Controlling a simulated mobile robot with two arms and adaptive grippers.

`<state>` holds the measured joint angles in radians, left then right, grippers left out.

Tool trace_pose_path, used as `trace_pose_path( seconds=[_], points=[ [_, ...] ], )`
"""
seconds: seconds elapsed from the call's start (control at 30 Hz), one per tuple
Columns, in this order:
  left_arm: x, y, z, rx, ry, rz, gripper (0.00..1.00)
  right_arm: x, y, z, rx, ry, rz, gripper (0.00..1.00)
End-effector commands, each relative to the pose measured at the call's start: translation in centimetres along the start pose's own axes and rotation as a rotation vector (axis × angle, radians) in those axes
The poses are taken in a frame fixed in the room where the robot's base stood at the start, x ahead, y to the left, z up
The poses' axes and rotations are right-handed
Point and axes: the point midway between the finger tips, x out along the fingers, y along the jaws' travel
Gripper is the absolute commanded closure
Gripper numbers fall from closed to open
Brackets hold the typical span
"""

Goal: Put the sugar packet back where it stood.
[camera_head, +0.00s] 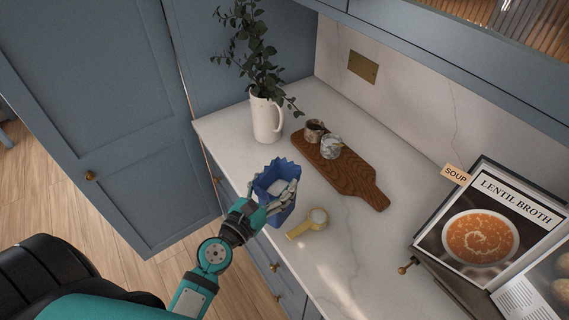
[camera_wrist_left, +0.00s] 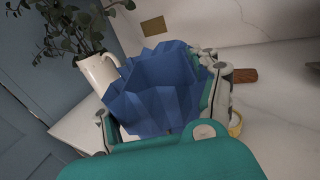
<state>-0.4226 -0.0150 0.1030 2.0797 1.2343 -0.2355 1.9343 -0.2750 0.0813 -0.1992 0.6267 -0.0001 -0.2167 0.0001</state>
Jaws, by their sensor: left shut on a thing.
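The sugar packet (camera_head: 265,177) is blue with a jagged open top and something white inside. My left gripper (camera_head: 276,200) is shut on it, at the front edge of the counter in the head view. I cannot tell whether its base touches the counter. In the left wrist view the packet (camera_wrist_left: 150,90) fills the middle, upright or nearly so, between the fingers of my left gripper (camera_wrist_left: 160,105). Its lower part is hidden behind my gripper. My right gripper is in neither view.
A yellow scoop (camera_head: 307,225) with white contents lies just right of the packet. A wooden board (camera_head: 355,181) with two small pots stands behind. A white jug (camera_head: 267,119) with leafy stems stands at the back left. A cookbook (camera_head: 490,225) stands at the right. Bare marble (camera_head: 345,240) lies between.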

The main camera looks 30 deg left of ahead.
Motion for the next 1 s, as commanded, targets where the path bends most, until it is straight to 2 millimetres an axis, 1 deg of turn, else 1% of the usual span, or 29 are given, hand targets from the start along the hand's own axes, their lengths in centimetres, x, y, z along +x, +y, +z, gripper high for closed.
trace_pose_path(
  seconds=[0.03, 0.13, 0.3, 0.37, 0.43, 0.53, 0.63, 0.73, 0.8, 0.9, 1.0],
  points=[
    [0.8, 0.6, 0.3, 0.003, -0.004, 0.001, 0.96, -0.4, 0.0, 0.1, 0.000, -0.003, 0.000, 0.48],
    [2.9, 2.0, 0.1, 0.005, -0.005, 0.001, 0.96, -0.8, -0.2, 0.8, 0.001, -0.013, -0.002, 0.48],
    [6.7, 4.5, -0.4, 0.005, -0.005, 0.001, 0.96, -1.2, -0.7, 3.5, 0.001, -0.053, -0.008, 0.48],
    [8.1, 5.4, -0.7, 0.004, -0.005, 0.000, 0.96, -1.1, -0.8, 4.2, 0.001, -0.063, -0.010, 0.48],
    [9.5, 6.3, -1.0, 0.004, -0.004, 0.000, 0.96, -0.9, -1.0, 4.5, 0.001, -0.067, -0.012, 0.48],
    [11.2, 7.5, -1.2, 0.003, -0.004, 0.001, 0.96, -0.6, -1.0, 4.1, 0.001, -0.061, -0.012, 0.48],
    [12.3, 8.2, -1.3, 0.002, -0.004, 0.001, 0.96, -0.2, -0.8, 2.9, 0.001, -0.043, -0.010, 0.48],
    [12.7, 8.5, -1.5, 0.001, -0.002, 0.001, 0.96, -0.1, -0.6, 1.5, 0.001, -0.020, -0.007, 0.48],
    [12.7, 8.5, -2.4, 0.000, -0.001, 0.001, 0.96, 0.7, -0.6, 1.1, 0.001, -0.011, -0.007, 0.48],
    [12.7, 8.5, -4.1, 0.002, 0.000, 0.000, 0.96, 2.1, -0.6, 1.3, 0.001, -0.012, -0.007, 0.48],
    [12.7, 8.5, -5.0, 0.002, -0.001, 0.001, 0.96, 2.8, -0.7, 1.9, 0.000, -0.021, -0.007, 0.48]
  ],
)
